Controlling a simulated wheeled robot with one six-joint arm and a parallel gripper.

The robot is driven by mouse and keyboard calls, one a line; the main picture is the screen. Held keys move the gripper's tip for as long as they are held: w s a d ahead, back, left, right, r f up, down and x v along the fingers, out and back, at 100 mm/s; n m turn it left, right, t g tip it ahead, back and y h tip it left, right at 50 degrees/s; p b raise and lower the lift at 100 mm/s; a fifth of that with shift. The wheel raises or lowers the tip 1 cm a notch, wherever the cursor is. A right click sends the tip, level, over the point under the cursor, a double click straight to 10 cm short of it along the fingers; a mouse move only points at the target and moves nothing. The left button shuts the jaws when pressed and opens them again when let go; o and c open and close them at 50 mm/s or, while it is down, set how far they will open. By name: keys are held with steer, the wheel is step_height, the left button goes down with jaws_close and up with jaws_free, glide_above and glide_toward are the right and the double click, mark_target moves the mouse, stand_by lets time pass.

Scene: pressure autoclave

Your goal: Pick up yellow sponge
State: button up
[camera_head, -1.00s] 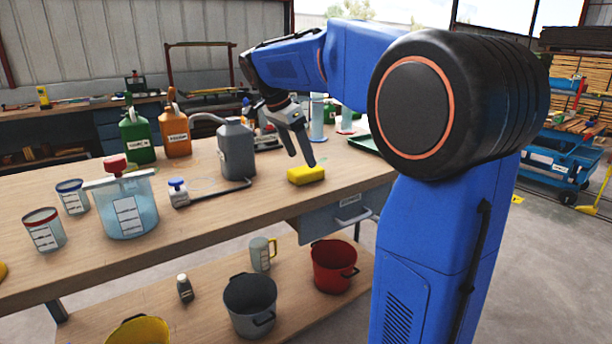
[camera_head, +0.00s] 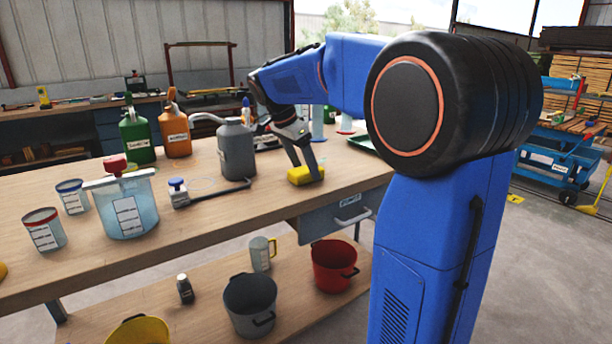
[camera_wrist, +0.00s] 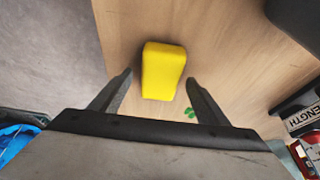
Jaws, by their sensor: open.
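The yellow sponge (camera_head: 300,176) lies on the wooden bench top near its front edge. In the wrist view the sponge (camera_wrist: 162,70) sits between and slightly beyond the two fingertips. My gripper (camera_head: 304,172) is open and low over the sponge, pointing down. In the wrist view my gripper (camera_wrist: 158,80) has one finger on each side of the sponge, with a gap visible on both sides. In the head view the fingers cover part of the sponge.
A grey can (camera_head: 237,150) with a long spout stands left of the sponge. A clear lidded container (camera_head: 127,205) stands further left. A drawer (camera_head: 345,215) is below the bench edge. Buckets, one red (camera_head: 334,266), stand on the lower shelf.

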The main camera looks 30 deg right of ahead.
steer(key=shift+f, duration=0.15)
steer(key=shift+c, duration=0.4)
steer(key=c, duration=1)
steer(key=shift+c, duration=0.2)
